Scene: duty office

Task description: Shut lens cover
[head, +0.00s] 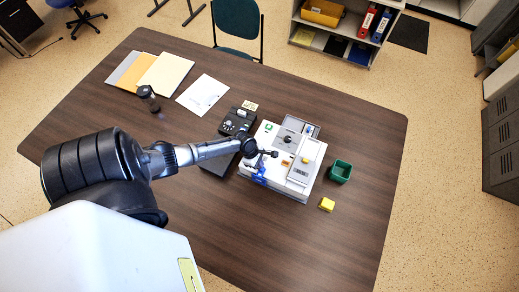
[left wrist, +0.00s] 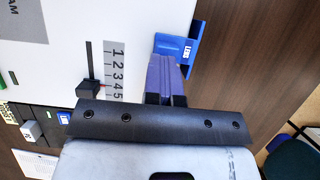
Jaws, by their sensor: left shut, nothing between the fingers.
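A white device (head: 262,140) stands on the table with several fittings on its top. No part of it can be told for sure as the lens cover. A blue part with a small white label (head: 259,177) sits at its near edge; it also shows in the left wrist view (left wrist: 178,48). My left gripper (head: 273,154) is over the device, close to the blue part. In the left wrist view its shut fingers (left wrist: 162,75) point at the blue part, with nothing between them. Whether they touch it is unclear. My right gripper is out of view.
A black slider (left wrist: 90,88) with a numbered scale (left wrist: 115,70) is beside the fingers. A dark desk unit (head: 237,122) stands left of the device. A green bin (head: 341,171) and a yellow block (head: 327,205) stand right of it. The table's right end is clear.

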